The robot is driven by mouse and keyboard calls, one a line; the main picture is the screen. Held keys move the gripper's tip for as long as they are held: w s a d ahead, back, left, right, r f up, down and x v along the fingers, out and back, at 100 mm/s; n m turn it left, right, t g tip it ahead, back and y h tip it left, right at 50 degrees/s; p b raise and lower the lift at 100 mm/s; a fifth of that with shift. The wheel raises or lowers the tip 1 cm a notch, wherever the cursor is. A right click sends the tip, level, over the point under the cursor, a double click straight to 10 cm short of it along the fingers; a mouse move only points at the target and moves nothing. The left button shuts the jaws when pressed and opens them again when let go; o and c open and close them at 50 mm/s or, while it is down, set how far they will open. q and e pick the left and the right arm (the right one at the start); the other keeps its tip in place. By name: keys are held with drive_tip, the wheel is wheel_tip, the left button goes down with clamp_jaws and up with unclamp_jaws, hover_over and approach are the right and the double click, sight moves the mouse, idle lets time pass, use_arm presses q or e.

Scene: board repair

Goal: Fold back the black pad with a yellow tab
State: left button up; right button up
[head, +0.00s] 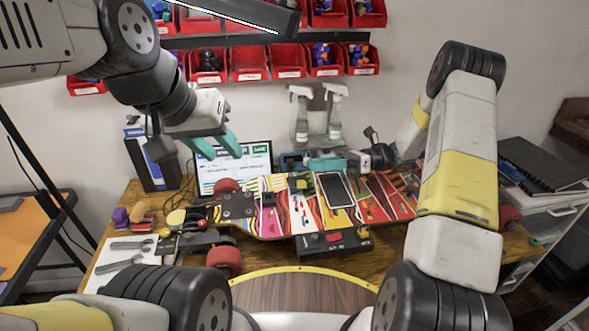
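A skateboard deck (271,222) with striped, colourful graphics lies across the wooden table, its wheels showing. A small dark piece with yellow on it (300,184) sits on the deck, left of a phone-like slab (335,190); I cannot tell for sure that it is the black pad with the yellow tab. My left gripper (221,156) has teal fingers apart and empty, above the deck's left part, in front of a screen. My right gripper (327,164) is at the deck's far edge, its teal finger seen side-on; its grip is unclear.
A lit screen (236,166) and two spray bottles (302,113) stand behind the deck. A black box with a red part (334,241) is at its front edge. Tools lie on a white sheet (112,260) at left. Red bins (248,63) hang on the wall.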

sight(298, 182)
wheel_tip(298, 182, down, 6)
drive_tip(key=a, duration=0.3)
drive_tip(key=s+a, duration=0.1)
drive_tip(key=a, duration=0.1)
drive_tip(key=shift+s+a, duration=0.15)
drive_tip(key=shift+a, duration=0.25)
drive_tip(key=shift+s+a, duration=0.15)
drive_tip(key=shift+a, duration=0.65)
drive_tip(key=shift+c, duration=0.2)
clamp_jaws()
